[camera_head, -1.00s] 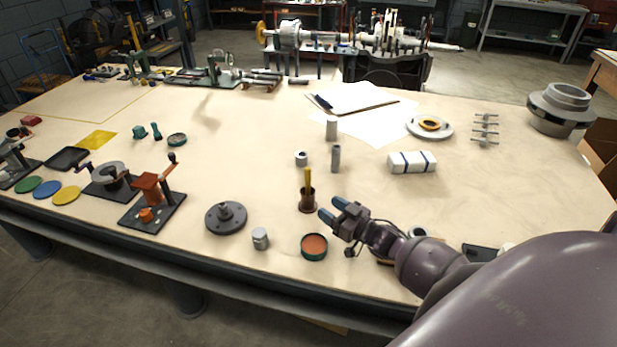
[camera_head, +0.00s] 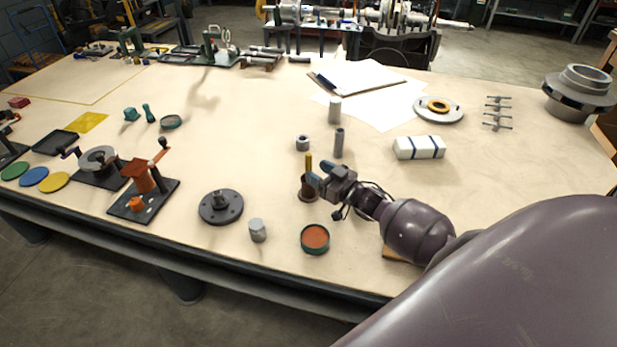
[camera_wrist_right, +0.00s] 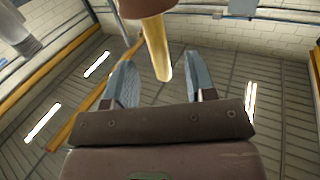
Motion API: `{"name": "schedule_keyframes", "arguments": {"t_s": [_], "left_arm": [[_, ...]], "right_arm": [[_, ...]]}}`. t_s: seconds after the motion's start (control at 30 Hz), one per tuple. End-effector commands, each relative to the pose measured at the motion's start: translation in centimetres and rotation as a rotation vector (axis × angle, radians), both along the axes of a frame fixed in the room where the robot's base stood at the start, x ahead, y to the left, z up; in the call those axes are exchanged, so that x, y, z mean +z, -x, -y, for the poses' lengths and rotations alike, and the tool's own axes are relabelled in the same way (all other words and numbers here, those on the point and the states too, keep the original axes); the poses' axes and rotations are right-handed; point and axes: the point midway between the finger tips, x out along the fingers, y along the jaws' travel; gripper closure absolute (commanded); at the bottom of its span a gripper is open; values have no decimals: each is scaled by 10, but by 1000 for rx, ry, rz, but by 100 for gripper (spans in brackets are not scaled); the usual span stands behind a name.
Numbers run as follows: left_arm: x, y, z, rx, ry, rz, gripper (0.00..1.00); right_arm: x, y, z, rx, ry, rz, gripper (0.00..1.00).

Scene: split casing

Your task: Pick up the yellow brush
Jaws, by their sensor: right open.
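The yellow brush (camera_head: 308,162) stands upright in a brown cup (camera_head: 307,194) on the workbench, with its yellow handle sticking up. My right gripper (camera_head: 319,173) is beside the handle on its right, just above the cup's rim. In the right wrist view the yellow brush (camera_wrist_right: 157,50) shows between the two blue-grey fingers of my right gripper (camera_wrist_right: 159,62), which are apart and not closed on it. The brown cup (camera_wrist_right: 145,8) shows at the top there. The lower part of the brush is hidden in the cup. My left gripper is not in view.
A tin with orange contents (camera_head: 315,238) and a grey cylinder (camera_head: 257,230) stand in front of the cup. A flanged disc (camera_head: 221,206) lies to the left.

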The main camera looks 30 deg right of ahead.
Motion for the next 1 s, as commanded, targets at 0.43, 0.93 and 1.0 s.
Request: {"name": "schedule_keyframes", "arguments": {"t_s": [0.43, 0.93, 1.0], "left_arm": [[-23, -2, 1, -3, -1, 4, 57], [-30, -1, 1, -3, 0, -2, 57], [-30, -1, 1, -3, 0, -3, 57]], "right_arm": [[-3, -45, -11, 1, 1, -1, 49], [1, -57, -13, 0, 0, 0, 63], [1, -57, -13, 0, 0, 0, 74]]}}
